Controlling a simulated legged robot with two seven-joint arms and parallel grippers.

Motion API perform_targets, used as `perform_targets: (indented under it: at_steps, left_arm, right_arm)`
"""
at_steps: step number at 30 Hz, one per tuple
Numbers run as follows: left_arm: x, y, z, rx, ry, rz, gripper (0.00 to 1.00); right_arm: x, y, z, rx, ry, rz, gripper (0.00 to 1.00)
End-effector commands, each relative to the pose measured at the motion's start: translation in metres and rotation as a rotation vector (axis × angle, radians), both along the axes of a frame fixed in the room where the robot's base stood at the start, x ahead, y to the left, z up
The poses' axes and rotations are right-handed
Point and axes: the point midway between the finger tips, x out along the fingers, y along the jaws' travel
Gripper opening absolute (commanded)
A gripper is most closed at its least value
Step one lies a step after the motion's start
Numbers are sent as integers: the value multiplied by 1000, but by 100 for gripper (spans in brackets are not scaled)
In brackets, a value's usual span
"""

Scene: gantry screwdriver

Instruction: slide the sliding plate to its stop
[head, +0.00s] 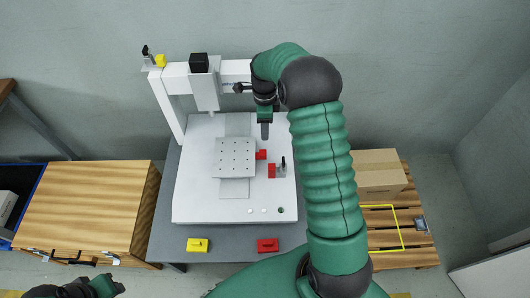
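The sliding plate (234,157) is a light grey square plate with a grid of small dark holes. It sits on a pale rail strip (234,188) on the white gantry machine base (195,200). A red block (261,155) touches or nearly touches its right edge. My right gripper (265,130) hangs over the base, above and right of the plate and apart from it; whether its fingers are open is too small to tell. My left gripper (105,286) is at the bottom left edge, far from the machine, and its fingers are unclear.
The gantry head (204,85) stands over the back of the base. A red bracket with a black pin (276,171) is right of the plate. A yellow block (197,245) and a red block (268,245) lie at the table's front. A cardboard box (378,173) is on a pallet at right.

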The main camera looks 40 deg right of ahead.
Motion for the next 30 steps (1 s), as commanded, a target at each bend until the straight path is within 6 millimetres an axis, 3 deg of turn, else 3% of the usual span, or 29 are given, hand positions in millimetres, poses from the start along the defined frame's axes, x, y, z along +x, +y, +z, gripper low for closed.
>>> perform_targets:
  at_steps: [1,9,15,27,30]
  left_arm:
    - [0,1,-7,0,0,1,36]
    - [0,1,-24,1,1,2,36]
    - [0,1,-32,0,1,1,36]
    - [0,1,-33,0,1,2,36]
    - [0,1,-33,1,1,2,36]
  right_arm:
    - [0,3,-17,1,3,3,49]
    - [0,0,-91,8,3,5,49]
    - [0,0,-130,6,0,6,49]
    - [1,2,-140,2,-2,7,49]
    - [1,0,-141,4,-2,7,36]
